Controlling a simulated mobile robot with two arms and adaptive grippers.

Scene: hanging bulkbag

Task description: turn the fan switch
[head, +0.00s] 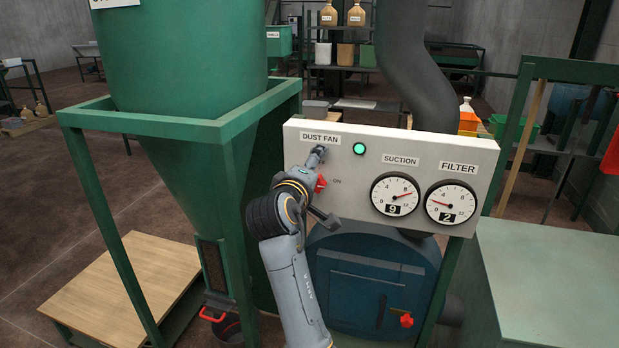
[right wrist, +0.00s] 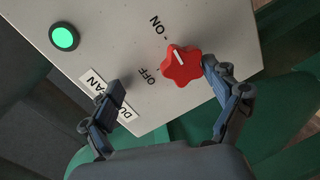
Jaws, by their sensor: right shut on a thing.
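The fan switch is a red lobed knob (head: 321,184) on the grey panel under the "DUST FAN" label. It also shows in the right wrist view (right wrist: 183,66), between the "ON" and "OFF" marks, its white pointer line aimed toward the "ON" side. In the right wrist view one finger touches the knob's right side; the other finger lies over the panel near the label. My left gripper is not in view.
A green lamp (head: 360,149) glows on the panel (head: 415,145). The suction gauge (head: 395,194) shows 9 and the filter gauge (head: 450,202) shows 2. A green hopper frame (head: 215,130) stands close on the left, and a bare pale green table (head: 550,275) on the right.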

